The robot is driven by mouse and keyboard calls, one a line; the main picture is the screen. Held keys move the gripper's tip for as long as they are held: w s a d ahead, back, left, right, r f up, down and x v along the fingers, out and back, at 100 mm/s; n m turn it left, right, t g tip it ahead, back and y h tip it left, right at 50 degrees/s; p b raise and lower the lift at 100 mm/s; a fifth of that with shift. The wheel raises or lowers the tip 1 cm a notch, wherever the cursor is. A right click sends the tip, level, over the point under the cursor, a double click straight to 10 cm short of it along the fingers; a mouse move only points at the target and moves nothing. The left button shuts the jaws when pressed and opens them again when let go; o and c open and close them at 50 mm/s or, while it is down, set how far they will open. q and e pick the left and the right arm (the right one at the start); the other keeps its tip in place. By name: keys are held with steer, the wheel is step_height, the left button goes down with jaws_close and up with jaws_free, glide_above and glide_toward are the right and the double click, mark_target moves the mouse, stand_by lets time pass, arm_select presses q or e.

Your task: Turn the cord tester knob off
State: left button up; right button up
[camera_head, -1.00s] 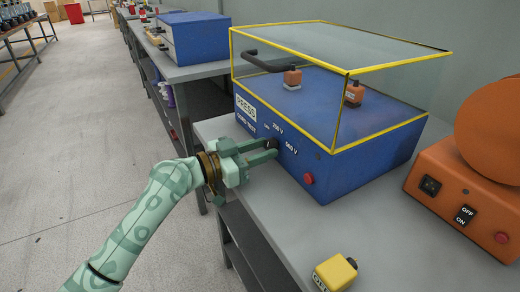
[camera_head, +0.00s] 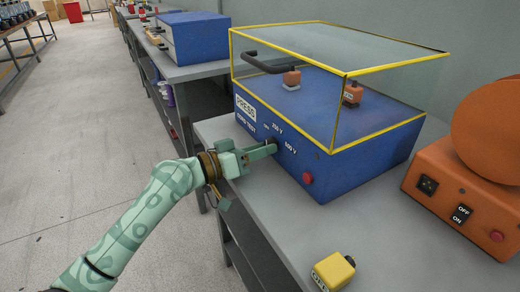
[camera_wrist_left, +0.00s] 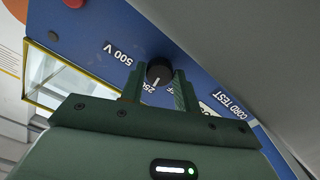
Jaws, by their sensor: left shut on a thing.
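The cord tester is a blue box (camera_head: 350,170) on the grey bench, lettered PRESS and CORD TEST, with voltage marks on its front. Its round black knob (camera_wrist_left: 158,72) shows in the left wrist view between the two green fingers. The white line on the knob points down and slightly left, toward a partly hidden 250 mark; the OFF mark is mostly covered by a finger. My left gripper (camera_head: 272,147) is at the front panel, shut on the knob, and hides it in the head view. My right gripper is not in view.
A yellow-edged clear cover (camera_head: 345,72) stands over the tester, with a black handle. A red button (camera_head: 307,178) is right of the knob. A yellow block (camera_head: 333,271) lies at the bench front, and an orange machine (camera_head: 465,205) stands at right.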

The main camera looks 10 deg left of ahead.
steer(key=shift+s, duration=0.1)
arm_select(q)
steer(key=o, duration=1)
steer(key=shift+c, duration=0.2)
steer(key=shift+a, duration=0.1)
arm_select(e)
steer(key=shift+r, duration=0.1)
arm_select(q)
steer(key=shift+s+a, duration=0.2)
steer(key=shift+a, duration=0.05)
steer(key=v, duration=0.3)
steer(key=shift+s+a+p, duration=0.1)
steer(key=shift+a+p, duration=0.1)
steer(key=shift+p, duration=0.2)
steer(key=v, duration=1.2)
steer(key=shift+p, duration=0.3)
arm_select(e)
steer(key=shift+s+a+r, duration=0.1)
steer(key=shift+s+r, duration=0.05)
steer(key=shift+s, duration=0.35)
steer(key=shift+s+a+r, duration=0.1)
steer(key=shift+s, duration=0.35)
arm_select(q)
steer(key=shift+s, duration=0.1)
